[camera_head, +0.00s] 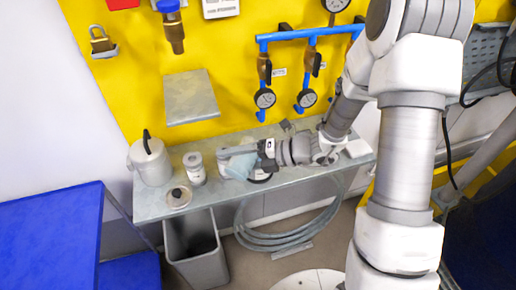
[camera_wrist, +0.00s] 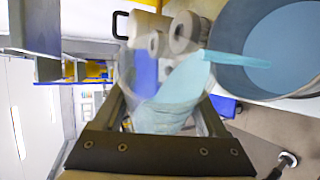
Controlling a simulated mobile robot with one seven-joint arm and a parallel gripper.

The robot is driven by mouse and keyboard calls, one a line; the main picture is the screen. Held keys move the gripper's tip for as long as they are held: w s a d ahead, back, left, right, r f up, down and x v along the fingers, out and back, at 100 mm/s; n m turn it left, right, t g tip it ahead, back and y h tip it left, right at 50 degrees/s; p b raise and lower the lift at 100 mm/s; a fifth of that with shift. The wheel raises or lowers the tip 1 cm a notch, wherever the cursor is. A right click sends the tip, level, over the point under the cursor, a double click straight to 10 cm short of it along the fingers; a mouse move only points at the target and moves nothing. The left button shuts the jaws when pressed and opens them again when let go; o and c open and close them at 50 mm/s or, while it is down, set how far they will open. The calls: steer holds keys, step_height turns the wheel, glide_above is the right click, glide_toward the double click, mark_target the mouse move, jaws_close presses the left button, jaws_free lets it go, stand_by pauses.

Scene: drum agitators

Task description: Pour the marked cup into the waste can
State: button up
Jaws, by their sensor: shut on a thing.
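My gripper (camera_head: 262,163) is shut on a clear cup with pale blue contents, seen in the wrist view (camera_wrist: 165,112) between the two fingers. The cup is tipped over. A pale blue stream (camera_wrist: 228,58) runs from its mouth across the opening of a grey can (camera_wrist: 222,82). No mark on the cup can be made out.
The grey bench (camera_head: 225,206) carries a lidded pot (camera_head: 150,163), a white jar (camera_head: 195,168) and a low round container (camera_head: 178,196) on its left. Blue pipes with gauges (camera_head: 265,98) hang on the yellow wall behind. A coiled hose (camera_head: 285,241) lies below.

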steer(key=shift+w+d+r+m+p, duration=0.15)
steer(key=shift+r+p, duration=0.25)
steer(key=shift+p, duration=0.35)
steer(key=shift+w+d+r+m+p, duration=0.15)
steer(key=shift+r+p, duration=0.2)
steer(key=shift+p, duration=0.35)
steer(key=shift+w+r+m+g+y+p, duration=0.15)
steer(key=shift+r+m+g+y+p, duration=0.4)
steer(key=shift+p, duration=1)
steer(key=shift+f+m, duration=0.2)
steer(key=shift+m, duration=0.05)
